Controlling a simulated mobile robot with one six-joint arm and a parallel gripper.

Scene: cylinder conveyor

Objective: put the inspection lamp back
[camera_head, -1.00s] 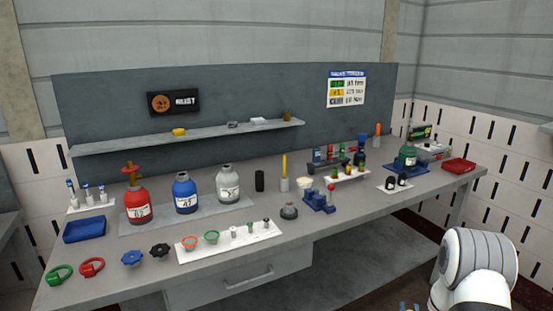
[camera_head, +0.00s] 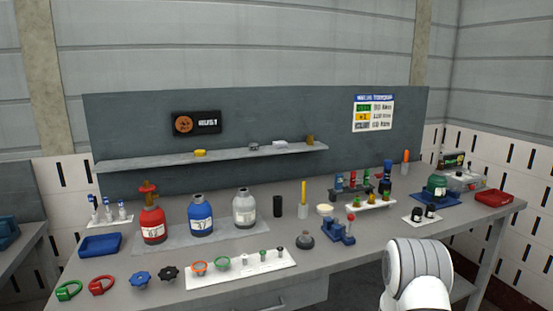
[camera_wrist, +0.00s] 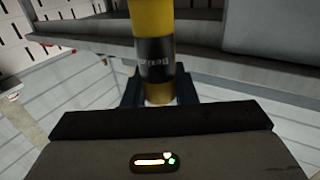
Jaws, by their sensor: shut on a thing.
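In the wrist view my gripper (camera_wrist: 160,92) is shut on a yellow cylinder with a printed black band, which looks like the inspection lamp (camera_wrist: 154,58). The lamp runs up out of the top of that view. Its lower end sits between my dark fingers, and its far end is hidden. In the head view only my white arm shows at the lower right, in front of the bench; the gripper and lamp are out of that picture.
The grey workbench (camera_head: 225,280) carries red, blue and grey bottles, handwheels, a blue tray (camera_head: 100,245), small racks and a red tray (camera_head: 493,198). A narrow shelf (camera_head: 225,155) runs along the back panel. The bench's front left holds red and green rings.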

